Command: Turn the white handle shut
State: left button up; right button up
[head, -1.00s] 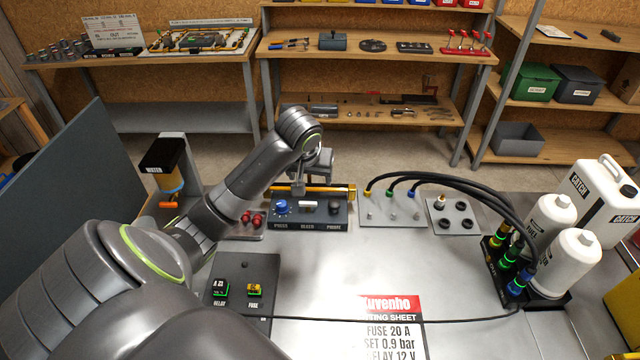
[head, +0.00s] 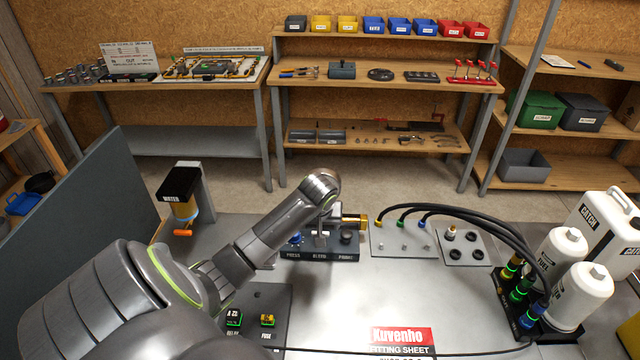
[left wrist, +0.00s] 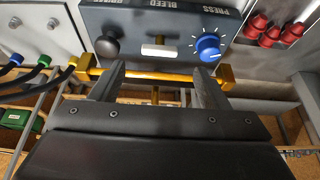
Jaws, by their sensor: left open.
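The white handle (left wrist: 159,50) sits in the middle of a dark control panel (left wrist: 125,18), at the BLEED label. In the left wrist view it lies crosswise, between a black knob (left wrist: 106,46) and a blue dial (left wrist: 207,46). My left gripper (left wrist: 159,75) is open and empty, its two fingertips just short of the handle and spread to either side of it. I cannot tell whether the fingers touch anything. My right gripper is not in view.
A brass pipe (left wrist: 150,76) runs along the panel's back edge, passing by the fingers. Red caps (left wrist: 270,30) stand beside the panel. Black hoses (head: 470,212) arch to white bottles (head: 556,255) at the right. The bench top (head: 400,290) in front is mostly clear.

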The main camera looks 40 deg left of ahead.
pick_arm(q)
jog(key=shift+p+x, duration=0.4)
jog(key=shift+x, duration=2.45)
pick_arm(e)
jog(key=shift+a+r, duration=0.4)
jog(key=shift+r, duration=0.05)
pick_arm(q)
jog(key=shift+d, duration=0.1)
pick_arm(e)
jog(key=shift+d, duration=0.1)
pick_arm(q)
jog(key=shift+c, duration=0.7)
jog(key=c, duration=0.9)
jog(key=shift+o, duration=0.2)
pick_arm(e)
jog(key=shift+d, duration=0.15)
